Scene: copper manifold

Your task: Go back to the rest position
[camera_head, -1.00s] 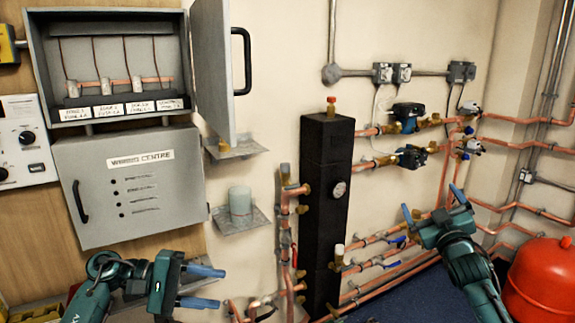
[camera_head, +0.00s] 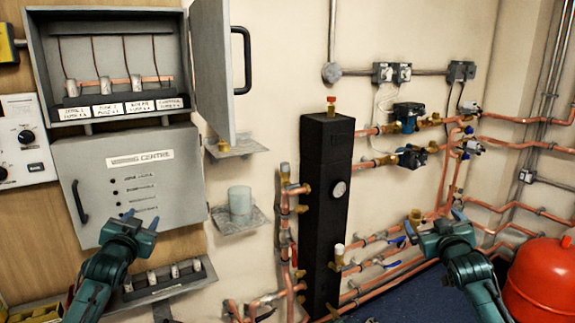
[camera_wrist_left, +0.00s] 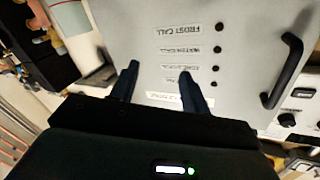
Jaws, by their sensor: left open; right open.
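My left gripper (camera_head: 140,218) is open and empty in front of the lower part of the grey wiring centre box (camera_head: 85,160). In the left wrist view its two fingers (camera_wrist_left: 157,85) stand apart before the box face (camera_wrist_left: 120,25), with nothing between them. Whether they touch the box I cannot tell. My right gripper (camera_head: 433,222) is open in front of the copper pipes at the right. A small brass-coloured part (camera_head: 415,216) shows by its fingers; whether it is held or behind them I cannot tell.
An open grey fuse cabinet (camera_head: 210,70) hangs above. A shelf (camera_head: 240,222) carries a pale cylinder (camera_head: 240,202). A black manifold (camera_head: 325,215) stands in the middle. A rail with several small fittings (camera_head: 165,280) lies below the box. A red tank (camera_head: 540,280) stands at right.

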